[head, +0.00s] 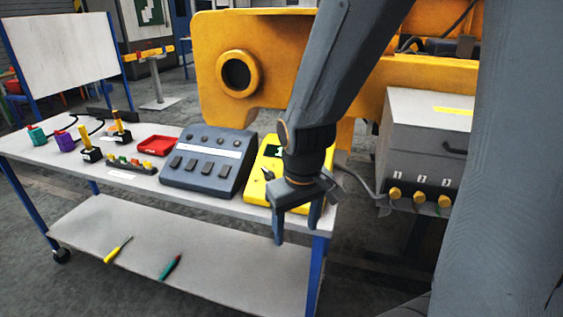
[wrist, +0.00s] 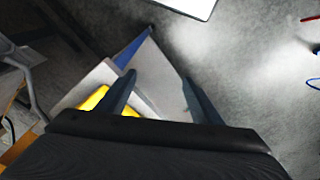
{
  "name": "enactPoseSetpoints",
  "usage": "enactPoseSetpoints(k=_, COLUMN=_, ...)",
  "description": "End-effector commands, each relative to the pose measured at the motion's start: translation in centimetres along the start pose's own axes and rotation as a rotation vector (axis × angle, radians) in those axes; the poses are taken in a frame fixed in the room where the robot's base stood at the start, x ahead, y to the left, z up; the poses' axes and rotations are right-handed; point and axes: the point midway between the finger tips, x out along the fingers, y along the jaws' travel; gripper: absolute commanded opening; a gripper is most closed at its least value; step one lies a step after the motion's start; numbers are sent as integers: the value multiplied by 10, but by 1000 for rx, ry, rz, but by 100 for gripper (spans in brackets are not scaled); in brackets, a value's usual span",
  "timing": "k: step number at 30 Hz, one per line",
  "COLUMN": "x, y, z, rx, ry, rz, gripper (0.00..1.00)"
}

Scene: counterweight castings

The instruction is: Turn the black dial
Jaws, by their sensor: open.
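A yellow box (head: 257,190) lies at the right end of the white table in the head view, partly hidden behind my gripper. My gripper (head: 297,230) is open and empty, pointing down in front of the box near the table's right end. In the wrist view my gripper (wrist: 158,82) has its fingers apart, with a corner of the yellow box (wrist: 96,99) beside the left finger. No dial shows there.
A grey sloped panel (head: 205,160) with several switches stands left of the yellow box. Further left are a red tray (head: 156,146) and several small coloured items. Two hand tools lie on the lower shelf (head: 150,240). A grey cabinet (head: 428,140) with numbered yellow knobs stands right.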

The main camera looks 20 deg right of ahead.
Motion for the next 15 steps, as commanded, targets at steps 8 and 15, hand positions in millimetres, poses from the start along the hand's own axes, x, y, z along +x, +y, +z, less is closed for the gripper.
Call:
enactPoseSetpoints(k=8, x=-21, y=16, z=-102, rx=-893, ry=14, rz=155, gripper=59)
enactPoseSetpoints(k=15, x=-39, y=21, z=-182, rx=-1575, ry=-50, rz=316, gripper=59)
